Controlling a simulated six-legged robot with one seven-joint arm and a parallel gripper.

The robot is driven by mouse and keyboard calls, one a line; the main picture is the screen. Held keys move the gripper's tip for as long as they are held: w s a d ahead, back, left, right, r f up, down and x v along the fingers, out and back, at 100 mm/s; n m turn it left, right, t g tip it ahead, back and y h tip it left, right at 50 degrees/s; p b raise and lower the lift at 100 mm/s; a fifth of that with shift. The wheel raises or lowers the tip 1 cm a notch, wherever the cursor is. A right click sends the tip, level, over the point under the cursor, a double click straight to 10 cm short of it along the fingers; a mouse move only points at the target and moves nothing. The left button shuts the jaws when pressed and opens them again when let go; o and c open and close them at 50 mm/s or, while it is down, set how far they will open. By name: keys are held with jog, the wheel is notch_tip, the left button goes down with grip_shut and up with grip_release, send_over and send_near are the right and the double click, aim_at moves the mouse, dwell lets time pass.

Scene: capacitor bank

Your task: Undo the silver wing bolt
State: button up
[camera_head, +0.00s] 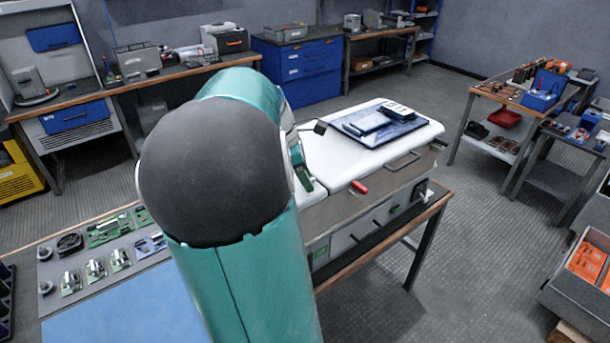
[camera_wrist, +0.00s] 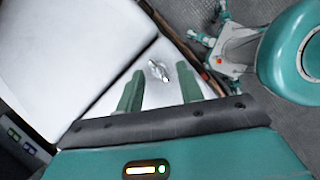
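The silver wing bolt (camera_wrist: 159,71) shows in the wrist view on a pale panel (camera_wrist: 158,97), close to a dark seam. My gripper (camera_wrist: 161,78) has its two green fingers spread apart, one on each side of the bolt in the picture. The fingers look open and empty, with the bolt lying beyond or between their tips; I cannot tell the depth, and no contact shows. In the head view, my arm hides the bolt and most of my gripper, over the left end of the white-topped machine (camera_head: 335,165).
The machine stands on a wooden-topped bench (camera_head: 415,215). A red handle (camera_head: 359,187) sits at its front edge, and a dark tray (camera_head: 385,128) with a device lies on top. A board with small parts (camera_head: 100,245) is at left.

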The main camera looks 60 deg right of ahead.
grip_shut()
jog(key=shift+m+y, duration=0.3)
jog(key=shift+m, duration=0.2)
grip_release()
